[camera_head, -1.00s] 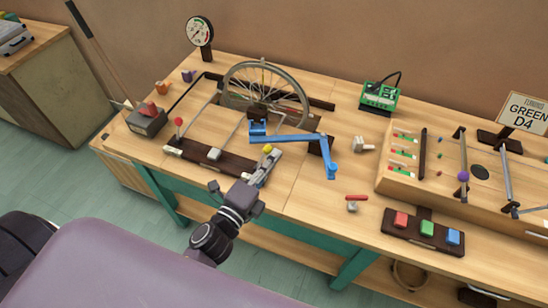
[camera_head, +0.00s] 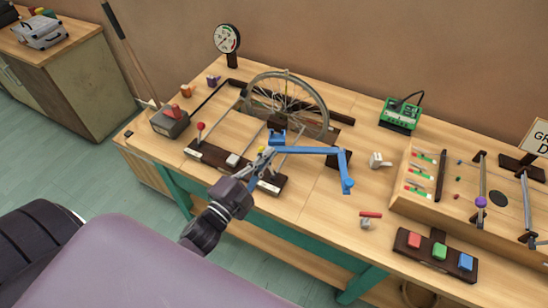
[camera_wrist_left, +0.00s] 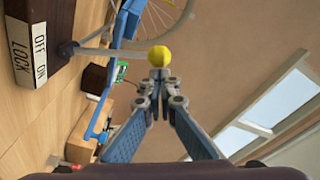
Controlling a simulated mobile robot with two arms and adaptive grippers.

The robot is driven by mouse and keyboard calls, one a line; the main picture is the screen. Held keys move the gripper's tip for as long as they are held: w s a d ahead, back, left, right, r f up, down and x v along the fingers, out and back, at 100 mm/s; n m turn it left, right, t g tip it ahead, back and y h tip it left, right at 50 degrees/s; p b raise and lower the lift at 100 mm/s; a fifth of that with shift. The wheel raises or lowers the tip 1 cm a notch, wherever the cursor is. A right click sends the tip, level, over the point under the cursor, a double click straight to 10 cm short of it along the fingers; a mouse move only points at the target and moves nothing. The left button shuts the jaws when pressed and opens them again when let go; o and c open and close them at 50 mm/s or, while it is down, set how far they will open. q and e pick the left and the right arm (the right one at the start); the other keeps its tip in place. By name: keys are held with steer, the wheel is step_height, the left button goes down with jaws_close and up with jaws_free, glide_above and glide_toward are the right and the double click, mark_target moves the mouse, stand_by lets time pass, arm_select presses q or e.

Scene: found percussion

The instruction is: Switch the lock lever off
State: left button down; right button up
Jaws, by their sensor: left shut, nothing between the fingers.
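The lock lever has a yellow ball knob (camera_wrist_left: 158,56) on a grey rod in the left wrist view. Its rod runs to a dark base bearing a white LOCK label (camera_wrist_left: 27,55) with OFF and ON. In the head view the yellow knob (camera_head: 262,150) is partly hidden by my left gripper (camera_head: 267,153). The label's white edge (camera_head: 269,187) is at the right end of the dark bar. My left gripper (camera_wrist_left: 160,76) is shut and empty, its tips close to the knob. I cannot tell whether they touch. My right gripper is out of view.
A blue crank arm (camera_head: 310,150) stands just right of my left gripper. A spoked wheel (camera_head: 287,100) is behind it. A red-knobbed lever (camera_head: 200,127) and white button (camera_head: 232,160) are to the left. Coloured buttons (camera_head: 440,251) are at front right.

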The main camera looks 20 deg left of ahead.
arm_select(q)
steer(key=shift+a+f+n, duration=0.1)
steer(key=shift+a+n, duration=0.4)
steer(key=shift+n, duration=0.1)
